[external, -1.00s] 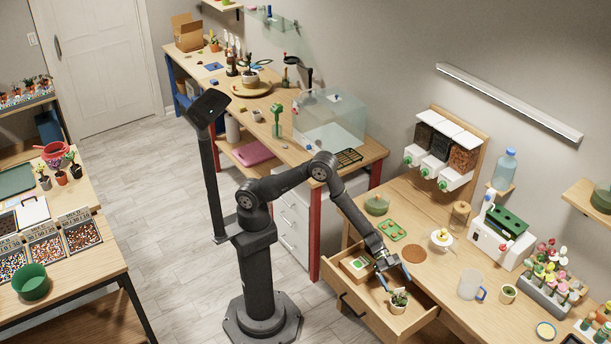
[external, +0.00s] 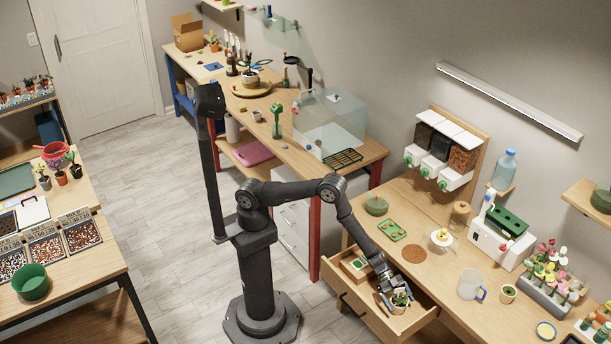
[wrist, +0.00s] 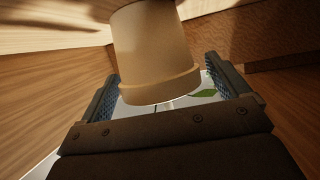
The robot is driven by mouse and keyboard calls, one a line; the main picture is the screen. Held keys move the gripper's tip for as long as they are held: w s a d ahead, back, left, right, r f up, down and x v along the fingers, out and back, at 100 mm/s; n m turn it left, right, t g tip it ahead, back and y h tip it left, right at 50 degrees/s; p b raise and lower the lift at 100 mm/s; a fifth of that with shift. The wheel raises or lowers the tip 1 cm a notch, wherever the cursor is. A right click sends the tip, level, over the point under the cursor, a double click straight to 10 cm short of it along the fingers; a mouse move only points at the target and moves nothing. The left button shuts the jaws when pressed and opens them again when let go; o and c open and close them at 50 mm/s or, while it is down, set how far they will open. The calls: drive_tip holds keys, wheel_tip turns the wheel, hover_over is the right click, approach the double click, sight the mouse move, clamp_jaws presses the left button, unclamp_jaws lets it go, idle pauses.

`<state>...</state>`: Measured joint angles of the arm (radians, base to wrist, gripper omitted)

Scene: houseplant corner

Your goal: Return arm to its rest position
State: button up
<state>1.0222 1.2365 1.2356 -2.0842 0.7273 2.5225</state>
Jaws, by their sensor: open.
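My gripper (external: 389,285) is low inside the open drawer (external: 372,318) of the right-hand bench, with my arm stretched out and down to it. A small pale pot with a green plant (external: 399,303) stands in the drawer right beside my gripper. In the wrist view, a tan pot (wrist: 152,50) lies between the two spread fingers of my gripper (wrist: 162,78), its wide rim towards the palm. Gaps show beside the pot, so the fingers look apart from it. A bit of white and a green leaf show behind the rim.
The drawer walls are close around my gripper. A small box with a green item (external: 356,264) sits in the drawer's back left. The floor left of my base is clear.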

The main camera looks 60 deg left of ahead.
drive_tip(key=shift+r, duration=1.3)
